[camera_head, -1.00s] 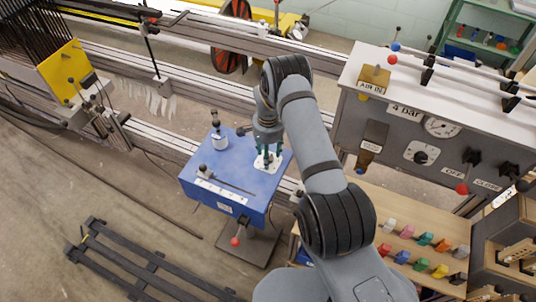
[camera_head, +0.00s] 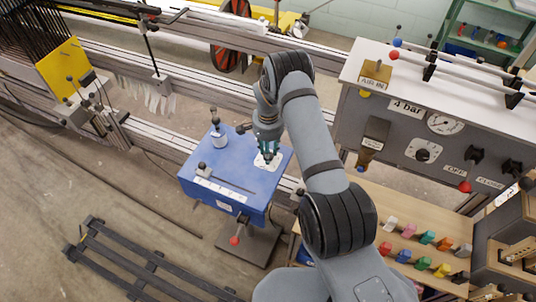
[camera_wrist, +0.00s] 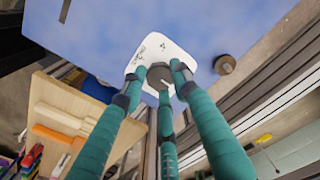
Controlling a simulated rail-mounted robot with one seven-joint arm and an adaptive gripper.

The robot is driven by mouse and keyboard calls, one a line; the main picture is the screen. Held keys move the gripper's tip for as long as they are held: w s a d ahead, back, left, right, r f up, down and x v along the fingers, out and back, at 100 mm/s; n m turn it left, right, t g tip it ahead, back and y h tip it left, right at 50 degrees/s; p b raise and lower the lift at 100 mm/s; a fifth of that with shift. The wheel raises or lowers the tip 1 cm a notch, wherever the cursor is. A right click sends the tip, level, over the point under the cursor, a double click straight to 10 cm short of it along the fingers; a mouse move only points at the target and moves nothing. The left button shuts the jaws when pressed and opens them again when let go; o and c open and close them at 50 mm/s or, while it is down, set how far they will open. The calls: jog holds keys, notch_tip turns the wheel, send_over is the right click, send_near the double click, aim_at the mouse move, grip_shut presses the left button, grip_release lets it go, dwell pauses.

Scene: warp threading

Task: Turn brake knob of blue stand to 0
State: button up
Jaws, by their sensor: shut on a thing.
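The blue stand (camera_head: 238,172) stands left of my arm in the head view, and its blue top (camera_wrist: 215,25) fills the upper part of the wrist view. On that top is a white dial plate (camera_wrist: 148,50) with small markings. The dark round brake knob (camera_wrist: 160,76) sits on this plate with a pale pointer line. My gripper (camera_wrist: 158,82) has its teal fingers shut around the knob. In the head view my gripper (camera_head: 267,153) is over the white plate and hides the knob. The dial's numbers are too small to read.
A small lever block (camera_head: 203,169) and a dark-topped post (camera_head: 217,130) are also on the stand. The grey control panel (camera_head: 395,140) and a wooden shelf with coloured pieces (camera_head: 427,237) are at the right.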

jog(key=o, duration=1.1)
jog(key=shift+o, duration=0.2)
jog(key=shift+r, duration=0.1)
notch_tip(320, 180, up, 12)
notch_tip(320, 180, down, 12)
jog(key=shift+r, duration=0.1)
jog(key=shift+p, duration=1.2)
